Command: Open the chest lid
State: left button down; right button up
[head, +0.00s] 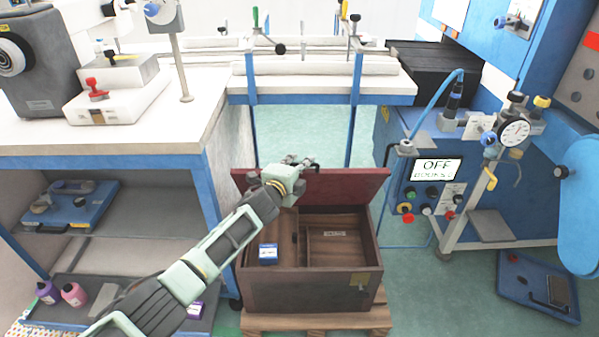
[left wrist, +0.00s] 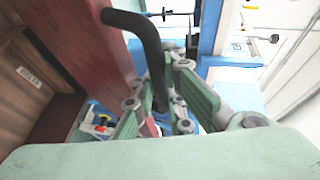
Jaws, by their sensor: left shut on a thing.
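The wooden chest (head: 315,290) stands on a pallet at the centre of the head view. Its dark red lid (head: 345,186) is raised along the back edge, so the inside is open to view. My left gripper (head: 302,163) is at the top edge of the lid, with its arm reaching across the chest's left side. In the left wrist view my left gripper (left wrist: 165,105) is shut on the black lid handle (left wrist: 150,42), which stands out from the red lid (left wrist: 92,50). My right gripper is in neither view.
A small blue box (head: 268,254) lies in the chest's left part. A white workbench (head: 120,142) stands at left, and a blue machine with an OFF display (head: 437,169) stands at right. A blue-legged table (head: 330,88) stands behind. Floor shows between chest and machine.

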pick_arm(q)
jog(key=shift+w+r, duration=0.65)
jog(key=shift+w, duration=0.1)
jog(key=c, duration=1.8)
grip_release()
jog(key=shift+s, duration=0.15)
jog(key=shift+f, duration=0.1)
jog(key=shift+f, duration=0.1)
jog(key=shift+s+a, duration=0.3)
jog(key=shift+s, duration=0.25)
jog(key=v, duration=1)
jog(key=shift+s+a+r, duration=0.15)
jog(key=shift+s+r, duration=0.1)
jog(key=shift+s, duration=0.05)
jog(key=shift+f, duration=0.1)
